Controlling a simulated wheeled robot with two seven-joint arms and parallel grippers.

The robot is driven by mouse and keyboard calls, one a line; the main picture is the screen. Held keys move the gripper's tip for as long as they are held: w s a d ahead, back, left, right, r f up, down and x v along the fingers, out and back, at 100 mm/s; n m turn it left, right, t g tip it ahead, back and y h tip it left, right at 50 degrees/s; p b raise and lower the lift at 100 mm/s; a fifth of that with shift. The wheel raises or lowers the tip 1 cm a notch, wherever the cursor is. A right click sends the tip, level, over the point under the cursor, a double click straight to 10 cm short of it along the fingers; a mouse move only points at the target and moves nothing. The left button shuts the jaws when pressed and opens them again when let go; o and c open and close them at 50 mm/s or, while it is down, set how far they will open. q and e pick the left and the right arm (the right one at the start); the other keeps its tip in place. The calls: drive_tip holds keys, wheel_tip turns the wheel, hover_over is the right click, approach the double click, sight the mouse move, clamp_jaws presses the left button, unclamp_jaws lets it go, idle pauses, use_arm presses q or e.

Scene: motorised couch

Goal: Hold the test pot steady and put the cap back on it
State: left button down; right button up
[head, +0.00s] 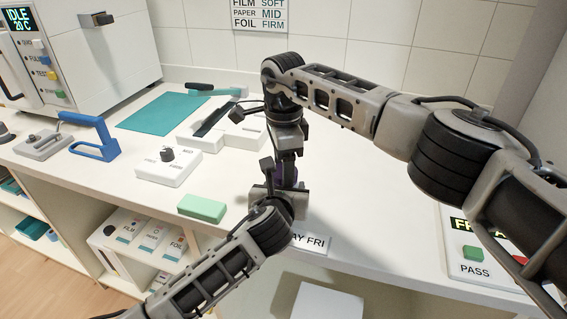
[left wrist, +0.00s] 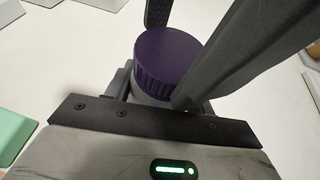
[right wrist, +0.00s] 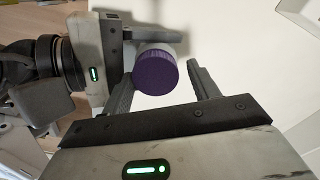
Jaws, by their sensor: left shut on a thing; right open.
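The purple ridged cap (left wrist: 168,60) sits on top of the pale test pot (left wrist: 148,98), of which only a small part shows. Whether the cap is fully tightened I cannot tell. My left gripper (head: 278,192) is shut on the pot below the cap. My right gripper (head: 287,165) points down from above and is open. In the right wrist view its fingertips stand on either side of the cap (right wrist: 156,72), with a visible gap on the right. In the head view the two grippers mostly hide the pot.
A green block (head: 202,207) and a white box with a dark knob (head: 168,170) lie left of my grippers. A blue-handled tool (head: 95,140), a teal mat (head: 165,113) and a white machine (head: 105,50) are farther left. A PASS button panel (head: 477,270) is at right.

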drive_tip(key=shift+s+a, duration=0.25)
drive_tip(key=shift+s, duration=0.05)
wheel_tip(320, 180, up, 5)
drive_tip(key=shift+f, duration=0.1)
drive_tip(key=shift+w+d, duration=0.1)
drive_tip(key=shift+c, duration=0.3)
drive_tip(key=r+n, duration=0.1)
drive_tip(key=n, duration=0.3)
drive_tip(key=shift+r, duration=0.4)
drive_tip(key=r+n, duration=0.1)
drive_tip(key=n, duration=0.2)
drive_tip(key=shift+r, duration=0.2)
drive_tip(key=shift+f, duration=4.05)
